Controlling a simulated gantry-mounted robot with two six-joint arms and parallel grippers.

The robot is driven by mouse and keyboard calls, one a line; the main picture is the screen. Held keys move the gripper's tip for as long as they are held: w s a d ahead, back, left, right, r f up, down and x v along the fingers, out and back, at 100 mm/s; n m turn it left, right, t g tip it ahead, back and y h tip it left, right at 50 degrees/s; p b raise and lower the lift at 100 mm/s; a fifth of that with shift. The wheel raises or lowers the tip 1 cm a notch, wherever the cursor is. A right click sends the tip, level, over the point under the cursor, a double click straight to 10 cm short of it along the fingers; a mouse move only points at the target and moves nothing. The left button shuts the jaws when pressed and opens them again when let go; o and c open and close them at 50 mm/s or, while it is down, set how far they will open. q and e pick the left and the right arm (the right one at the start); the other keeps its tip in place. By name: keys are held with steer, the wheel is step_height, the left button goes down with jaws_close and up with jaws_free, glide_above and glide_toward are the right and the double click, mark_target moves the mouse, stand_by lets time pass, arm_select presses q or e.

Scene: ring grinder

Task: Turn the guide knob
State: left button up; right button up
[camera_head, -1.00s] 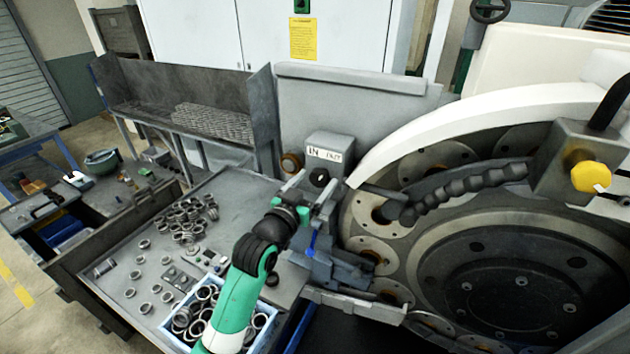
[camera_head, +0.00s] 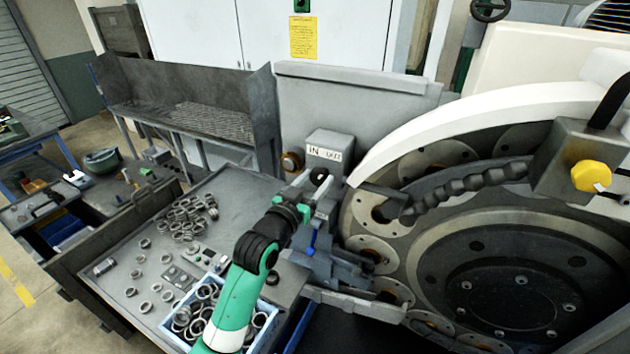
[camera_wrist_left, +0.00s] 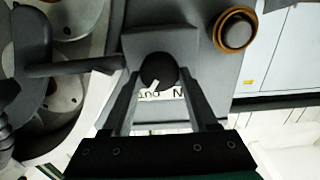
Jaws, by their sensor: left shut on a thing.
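The guide knob (camera_head: 319,174) is a small round black knob on the front of a grey box labelled "IN" and "OUT". In the left wrist view the knob (camera_wrist_left: 158,70) has a short white mark, tilted and pointing towards the lettering. My left gripper (camera_head: 314,186) reaches in from the lower left to the knob. In the left wrist view, the fingertips of my left gripper (camera_wrist_left: 160,78) stand on either side of the knob, shut on it. The fingers hide part of the label. My right gripper is not in view.
The large grinder disc (camera_head: 510,270) and a segmented hose (camera_head: 470,188) stand right of the knob. A blue-edged bin of rings (camera_head: 262,306) sits below my left arm on the grey worktable (camera_head: 235,215). A brass fitting (camera_wrist_left: 236,29) is beside the grey box.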

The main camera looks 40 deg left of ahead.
arm_select(q)
steer(key=shift+n, duration=0.3)
steer(key=n, duration=0.6)
steer(key=shift+a+p, duration=0.1)
steer(key=shift+p, duration=0.2)
steer(key=n, duration=0.7)
steer(key=shift+s+a+f, duration=0.1)
steer(key=shift+f, duration=0.05)
steer(key=o, duration=1.4)
steer(key=shift+c, duration=0.2)
steer(key=v, duration=1.1)
steer(key=shift+s+b, duration=0.25)
steer(key=shift+b, duration=0.1)
